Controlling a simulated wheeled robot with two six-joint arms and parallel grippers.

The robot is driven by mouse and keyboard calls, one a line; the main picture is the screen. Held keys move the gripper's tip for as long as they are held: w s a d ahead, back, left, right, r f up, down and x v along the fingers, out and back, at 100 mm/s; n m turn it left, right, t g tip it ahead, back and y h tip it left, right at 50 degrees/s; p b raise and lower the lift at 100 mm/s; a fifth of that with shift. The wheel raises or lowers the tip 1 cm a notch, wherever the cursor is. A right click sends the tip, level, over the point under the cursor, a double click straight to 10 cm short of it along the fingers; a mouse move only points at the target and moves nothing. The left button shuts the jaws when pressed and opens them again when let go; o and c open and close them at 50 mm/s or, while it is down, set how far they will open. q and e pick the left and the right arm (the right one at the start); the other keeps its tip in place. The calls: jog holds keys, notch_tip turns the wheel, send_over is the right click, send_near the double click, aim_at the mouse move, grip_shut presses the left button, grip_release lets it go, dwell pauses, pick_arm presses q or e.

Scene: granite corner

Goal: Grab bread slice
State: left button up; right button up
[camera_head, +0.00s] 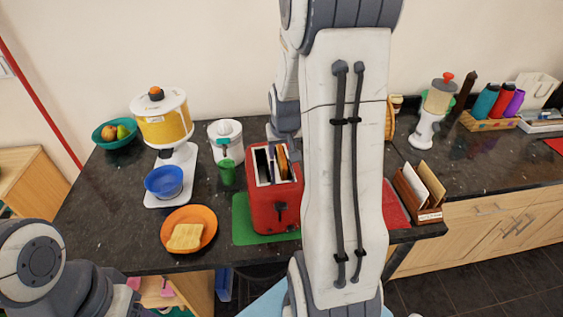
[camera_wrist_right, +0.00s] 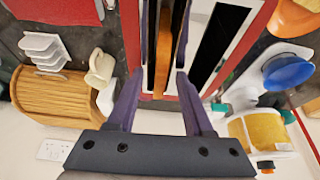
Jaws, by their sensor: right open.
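The red toaster (camera_head: 269,210) stands on the dark counter, on a green mat. A browned bread slice (camera_head: 283,163) sits upright in one of its slots; the slice also shows edge-on in the right wrist view (camera_wrist_right: 163,55). The other slot looks dark and empty. My right gripper (camera_head: 275,155) is over the toaster, pointing down. In the right wrist view its purple fingers are open, one on each side of the slice, with gaps showing. A second slice of bread (camera_head: 185,237) lies flat on an orange plate (camera_head: 206,216) left of the toaster. My left gripper is out of view.
A blue bowl (camera_head: 164,181) on a white and yellow mixer (camera_head: 163,125), a green cup (camera_head: 227,172) and a white juicer (camera_head: 225,140) stand left of the toaster. A wooden holder (camera_head: 418,200) stands to the right. My right arm hides the counter between.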

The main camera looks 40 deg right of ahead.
jog(key=shift+f, duration=0.1)
grip_shut()
